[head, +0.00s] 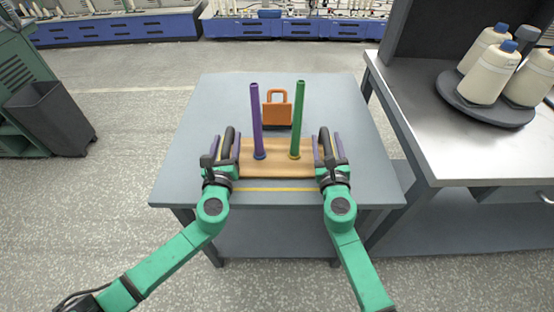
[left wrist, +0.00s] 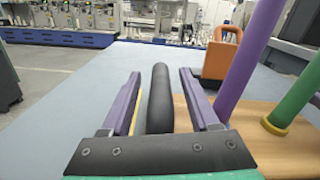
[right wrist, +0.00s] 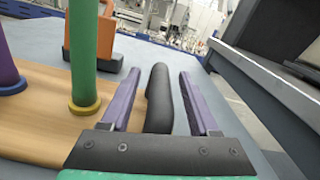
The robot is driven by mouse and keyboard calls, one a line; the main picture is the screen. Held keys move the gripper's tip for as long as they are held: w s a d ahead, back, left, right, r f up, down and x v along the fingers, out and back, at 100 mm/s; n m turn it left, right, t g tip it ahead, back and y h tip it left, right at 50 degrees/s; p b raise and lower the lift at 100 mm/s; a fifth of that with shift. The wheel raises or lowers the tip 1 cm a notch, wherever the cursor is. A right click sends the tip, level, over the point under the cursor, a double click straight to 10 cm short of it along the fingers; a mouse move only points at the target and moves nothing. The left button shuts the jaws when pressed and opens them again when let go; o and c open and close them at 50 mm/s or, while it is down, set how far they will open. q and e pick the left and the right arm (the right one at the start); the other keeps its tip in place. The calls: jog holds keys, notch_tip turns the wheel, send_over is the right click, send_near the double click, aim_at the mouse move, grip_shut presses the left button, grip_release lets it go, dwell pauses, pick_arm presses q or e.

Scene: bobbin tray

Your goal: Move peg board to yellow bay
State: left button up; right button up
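The peg board (head: 275,168) is a wooden board lying on the grey table, with an upright purple peg (head: 256,120) and an upright green peg (head: 298,120). A black handle shows at its left end (left wrist: 160,98) and its right end (right wrist: 159,98). My left gripper (head: 226,147) is open, its purple fingers either side of the left handle with gaps visible. My right gripper (head: 325,147) is open around the right handle, also with gaps. A yellow line (head: 265,189) runs along the table in front of the board; the rest of any yellow marking is not clear.
An orange block with a handle (head: 277,110) stands behind the pegs on the grey table (head: 210,100). A metal bench (head: 420,110) with cream bobbins on a dark round tray (head: 485,110) stands at right.

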pick_arm(q)
jog(key=shift+s, duration=0.1)
jog(key=s, duration=1.1)
jog(key=shift+s+a, duration=0.1)
jog(key=shift+s, duration=0.35)
pick_arm(e)
jog(key=shift+s, duration=0.25)
jog(key=s, duration=1.1)
jog(key=shift+s+a, duration=0.1)
jog(key=shift+s, duration=0.2)
